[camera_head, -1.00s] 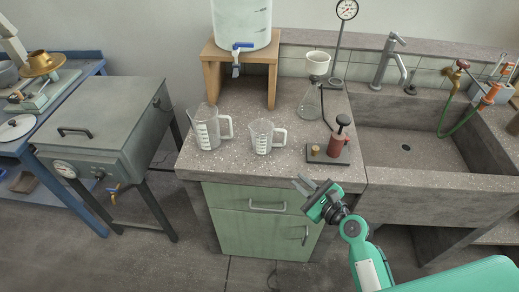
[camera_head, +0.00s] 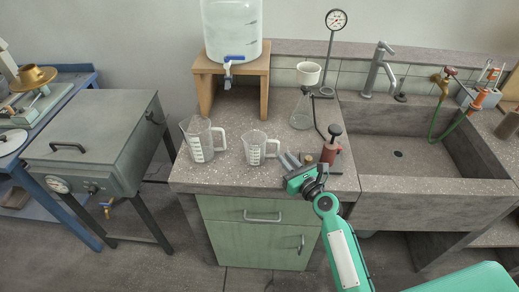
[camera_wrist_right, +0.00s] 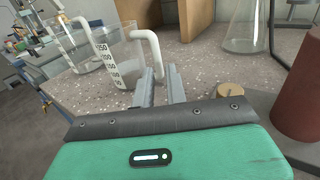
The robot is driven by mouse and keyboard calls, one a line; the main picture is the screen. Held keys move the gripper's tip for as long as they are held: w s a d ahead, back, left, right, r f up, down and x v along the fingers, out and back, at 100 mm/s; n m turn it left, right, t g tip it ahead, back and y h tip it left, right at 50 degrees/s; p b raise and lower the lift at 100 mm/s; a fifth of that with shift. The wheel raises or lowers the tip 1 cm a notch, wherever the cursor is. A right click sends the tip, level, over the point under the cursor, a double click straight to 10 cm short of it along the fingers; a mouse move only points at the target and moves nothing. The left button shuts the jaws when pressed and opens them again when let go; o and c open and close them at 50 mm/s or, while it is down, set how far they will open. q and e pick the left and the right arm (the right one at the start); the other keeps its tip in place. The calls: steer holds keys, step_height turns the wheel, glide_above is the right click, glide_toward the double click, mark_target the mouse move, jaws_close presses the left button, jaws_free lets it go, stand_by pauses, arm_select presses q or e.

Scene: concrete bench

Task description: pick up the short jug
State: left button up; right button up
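The short jug (camera_head: 254,149) is a clear measuring jug with a white handle on its right side, upright on the speckled bench. A taller clear jug (camera_head: 198,142) stands to its left. My right gripper (camera_head: 288,161) is open and empty, low over the bench just right of the short jug's handle. In the right wrist view the short jug (camera_wrist_right: 116,62) stands ahead and left of the two fingers (camera_wrist_right: 160,84), its handle near the left fingertip. Contact cannot be told. My left gripper is not in view.
A red hand pump (camera_head: 329,152) on a dark base with a brass knob stands close right of my right gripper. A glass flask (camera_head: 302,112) with a white funnel is behind. A wooden stand (camera_head: 265,92) holds a water tank. The sink (camera_head: 400,185) is right.

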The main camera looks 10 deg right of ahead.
mark_target(278, 152)
steer(key=x, duration=0.5)
steer(key=shift+a+f, duration=0.1)
steer(key=shift+a, duration=0.1)
steer(key=shift+c, duration=0.4)
jaws_close()
steer(key=shift+w, duration=0.1)
